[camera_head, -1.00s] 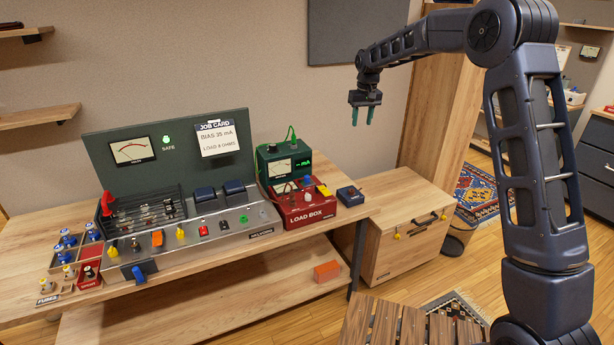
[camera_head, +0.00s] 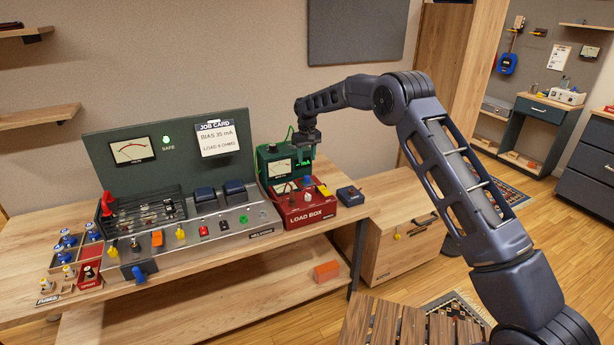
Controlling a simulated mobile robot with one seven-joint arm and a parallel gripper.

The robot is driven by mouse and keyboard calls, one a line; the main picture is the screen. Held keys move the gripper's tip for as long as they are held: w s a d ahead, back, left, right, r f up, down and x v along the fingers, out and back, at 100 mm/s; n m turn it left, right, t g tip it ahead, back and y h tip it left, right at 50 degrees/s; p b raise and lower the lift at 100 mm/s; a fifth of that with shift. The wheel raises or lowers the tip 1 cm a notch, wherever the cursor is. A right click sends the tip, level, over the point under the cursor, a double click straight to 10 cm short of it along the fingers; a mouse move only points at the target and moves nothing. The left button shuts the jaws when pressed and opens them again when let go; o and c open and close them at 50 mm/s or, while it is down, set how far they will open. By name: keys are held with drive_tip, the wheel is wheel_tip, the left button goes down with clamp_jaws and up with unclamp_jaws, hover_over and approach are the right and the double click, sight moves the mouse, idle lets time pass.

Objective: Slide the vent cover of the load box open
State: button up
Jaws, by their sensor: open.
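The red load box (camera_head: 308,212) stands on the bench right of the amplifier, with white "LOAD BOX" lettering on its front. On its top are a small meter, a blue knob, a white knob and a yellow piece (camera_head: 323,190) at the right; I cannot tell for sure which part is the vent cover. My gripper (camera_head: 306,158) is above the back of the load box, fingers pointing down. It is open and empty, and its fingers overlap the green meter unit in the picture. I see no contact with the box.
A green meter unit (camera_head: 270,152) with a cable stands behind the load box. A small dark blue box (camera_head: 350,196) sits to its right. The amplifier (camera_head: 190,233) with knobs and job card fills the bench's left. Bare bench lies right of the small box.

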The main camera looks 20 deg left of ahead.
sight(307, 176)
wheel_tip(307, 176, down, 9)
drive_tip(key=shift+f, duration=0.2)
idle(0.4)
drive_tip(key=shift+d, duration=0.1)
clamp_jaws()
